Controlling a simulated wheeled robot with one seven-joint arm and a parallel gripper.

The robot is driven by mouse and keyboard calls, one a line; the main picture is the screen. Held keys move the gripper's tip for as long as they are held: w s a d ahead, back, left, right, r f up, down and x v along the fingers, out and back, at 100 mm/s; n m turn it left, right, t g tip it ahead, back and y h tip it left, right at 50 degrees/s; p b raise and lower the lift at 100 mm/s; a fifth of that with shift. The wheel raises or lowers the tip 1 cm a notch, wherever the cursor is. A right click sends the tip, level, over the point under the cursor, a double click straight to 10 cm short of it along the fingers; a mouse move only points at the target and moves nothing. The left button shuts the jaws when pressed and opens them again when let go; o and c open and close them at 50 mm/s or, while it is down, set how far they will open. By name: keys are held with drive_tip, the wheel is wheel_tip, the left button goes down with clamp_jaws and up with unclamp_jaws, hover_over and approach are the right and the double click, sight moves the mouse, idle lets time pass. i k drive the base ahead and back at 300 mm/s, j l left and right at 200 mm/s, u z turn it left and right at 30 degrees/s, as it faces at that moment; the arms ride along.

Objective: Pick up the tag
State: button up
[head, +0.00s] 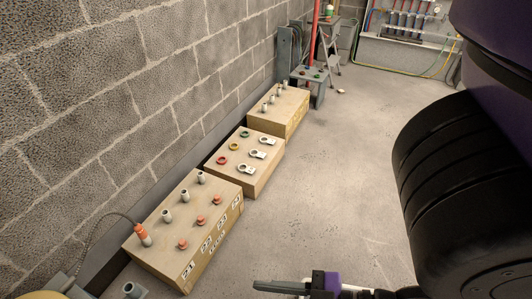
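Several small white pieces that look like tags, each with a ring or hole, lie on top of the middle wooden box (237,182). The nearest tag (245,169) is at the box's right front, another tag (257,154) is behind it, and a third tag (266,142) is farthest back. Which one the task means cannot be told. My gripper (285,287) is at the bottom edge of the head view, pointing left, low and nearer to me than the boxes, well apart from the tags. Its fingers show edge-on, so their opening is unclear.
A near wooden box (190,264) carries grey pegs and red caps, with a cable plugged in. A far wooden box (290,124) holds grey pegs. The boxes line a block wall (130,90). A grey stool (318,94) and stepladder (331,45) stand behind. The floor (330,190) right of them is clear.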

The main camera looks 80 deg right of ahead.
sight(260, 155)
drive_tip(key=z, duration=1.8)
